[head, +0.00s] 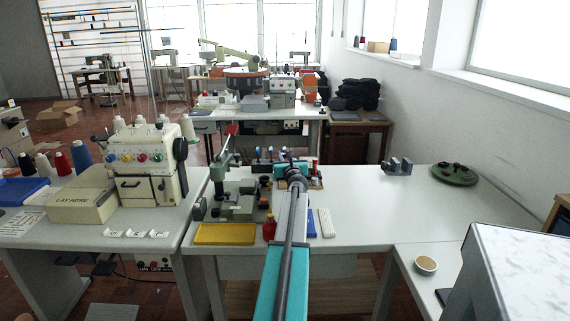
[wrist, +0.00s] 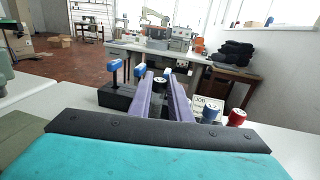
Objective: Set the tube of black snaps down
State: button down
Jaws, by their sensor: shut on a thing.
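In the wrist view my gripper (wrist: 160,84) points away from the camera, its two long purple-grey fingers closed around a small dark piece. This piece, the tube of black snaps (wrist: 160,79), shows a round, pale-ringed end between the fingertips. The fingers hide most of its body, and I cannot tell whether it touches the surface below. In the head view my arm reaches across the white table (head: 365,205) to its back middle part, and the arm hides the tube's lower part there.
Blue-capped posts (wrist: 116,65) stand on a black block (wrist: 116,96) left of my fingers. A blue-topped piece (wrist: 210,113), a red-topped piece (wrist: 237,118) and a label card are close on the right. A grey press (head: 240,200) and yellow tray (head: 225,234) are left; the table's right is mostly clear.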

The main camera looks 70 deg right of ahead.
jog(key=shift+f+b, duration=0.3)
jog(key=shift+f, duration=0.85)
jog(key=shift+f, duration=0.2)
jog(key=c, duration=1.9)
grip_release()
jog(key=shift+r, duration=0.2)
jog(key=shift+v, duration=6.05)
